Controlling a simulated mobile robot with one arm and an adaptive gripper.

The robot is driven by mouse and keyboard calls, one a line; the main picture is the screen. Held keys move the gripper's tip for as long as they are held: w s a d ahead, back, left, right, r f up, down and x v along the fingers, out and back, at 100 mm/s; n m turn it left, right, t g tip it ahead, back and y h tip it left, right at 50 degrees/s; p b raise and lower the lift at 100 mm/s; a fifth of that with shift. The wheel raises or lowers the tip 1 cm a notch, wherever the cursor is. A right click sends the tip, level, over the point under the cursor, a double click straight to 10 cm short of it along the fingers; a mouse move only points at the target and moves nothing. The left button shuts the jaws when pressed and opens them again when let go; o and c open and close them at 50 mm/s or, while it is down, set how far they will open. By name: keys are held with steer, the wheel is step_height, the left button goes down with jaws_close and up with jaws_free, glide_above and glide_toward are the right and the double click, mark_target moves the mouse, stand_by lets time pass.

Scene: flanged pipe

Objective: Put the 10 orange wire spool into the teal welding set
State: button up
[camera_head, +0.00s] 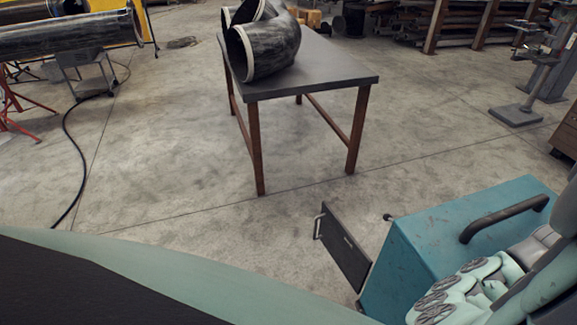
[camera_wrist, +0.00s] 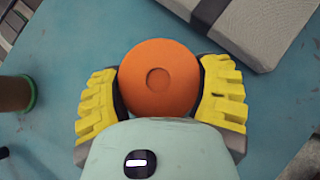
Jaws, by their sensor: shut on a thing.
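An orange wire spool (camera_wrist: 160,75), round with a small dimple at its centre, sits between the yellow ridged fingers of my gripper (camera_wrist: 160,96) in the wrist view. The fingers are shut on it from both sides. A blue-teal surface shows below it; I cannot tell whether the spool touches it. The teal welding set (camera_head: 435,245) is a box at the lower right of the head view, with a black handle on top and a dark door panel (camera_head: 343,247) swung open at its left. My arm covers its right part, and the spool and fingers cannot be made out there.
In the wrist view, a grey ridged block (camera_wrist: 250,28) lies beyond the spool, and a brown cylinder with a green rim (camera_wrist: 14,93) is at the left. A grey table (camera_head: 325,72) bearing black pipe elbows (camera_head: 268,48) stands behind the welding set. The floor between is clear.

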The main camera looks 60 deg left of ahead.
steer(key=shift+d+f, duration=0.1)
steer(key=shift+f, duration=0.35)
steer(key=o, duration=1.3)
steer(key=shift+f, duration=0.1)
